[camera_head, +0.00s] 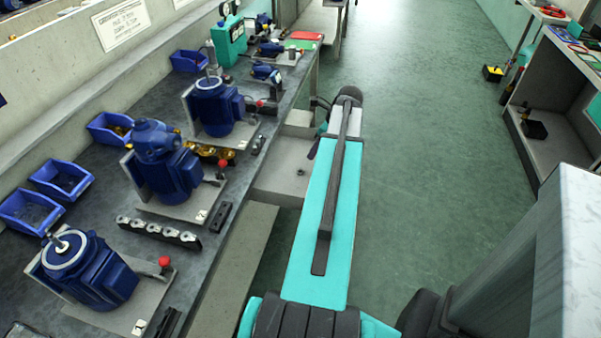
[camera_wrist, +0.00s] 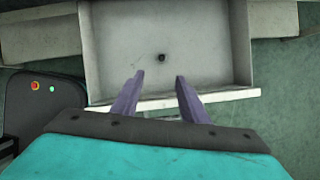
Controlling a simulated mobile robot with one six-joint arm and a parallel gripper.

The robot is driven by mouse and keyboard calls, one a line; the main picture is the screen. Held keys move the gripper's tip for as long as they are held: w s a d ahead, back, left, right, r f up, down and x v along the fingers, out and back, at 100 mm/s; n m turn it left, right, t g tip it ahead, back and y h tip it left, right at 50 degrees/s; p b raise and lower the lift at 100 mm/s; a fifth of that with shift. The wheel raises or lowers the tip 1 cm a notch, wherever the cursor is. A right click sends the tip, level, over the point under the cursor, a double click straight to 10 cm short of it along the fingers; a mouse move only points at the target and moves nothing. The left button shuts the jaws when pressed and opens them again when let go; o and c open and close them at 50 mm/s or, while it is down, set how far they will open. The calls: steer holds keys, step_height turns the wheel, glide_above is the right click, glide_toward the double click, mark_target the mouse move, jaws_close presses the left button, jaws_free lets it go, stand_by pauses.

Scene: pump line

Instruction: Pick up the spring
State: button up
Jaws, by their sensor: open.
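A small dark round thing, probably the spring (camera_wrist: 161,58), lies on the floor of an open pale grey drawer (camera_wrist: 115,40) in the wrist view. It is too small to make out any coils. In the head view it is a tiny dark spot (camera_head: 300,172) in the drawer (camera_head: 272,184) below the bench edge. My gripper (camera_wrist: 160,76) is open and empty, with its two purple fingers apart at the drawer's near edge. The small thing appears beyond the fingertips, between their lines, and is not touched. In the head view my arm partly hides the fingers.
The workbench (camera_head: 100,245) on the left carries blue pumps (camera_head: 165,165) on plates, blue bins (camera_head: 62,178) and a strip of small parts (camera_head: 158,231). The green floor (camera_head: 420,160) right of my arm is clear. A shelf unit (camera_head: 560,110) stands at the far right.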

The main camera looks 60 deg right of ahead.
steer(key=shift+f, duration=0.1)
glide_toward(301, 170)
steer(key=shift+w+a+f, duration=0.15)
steer(key=shift+a+f, duration=0.05)
steer(key=shift+f, duration=0.35)
steer(key=shift+w+a+f, duration=0.15)
steer(key=shift+f, duration=0.45)
steer(key=shift+p+x, duration=0.45)
steer(key=shift+x, duration=2.15)
steer(key=shift+w+d+r, duration=0.1)
steer(key=shift+w+d, duration=0.05)
jaws_close()
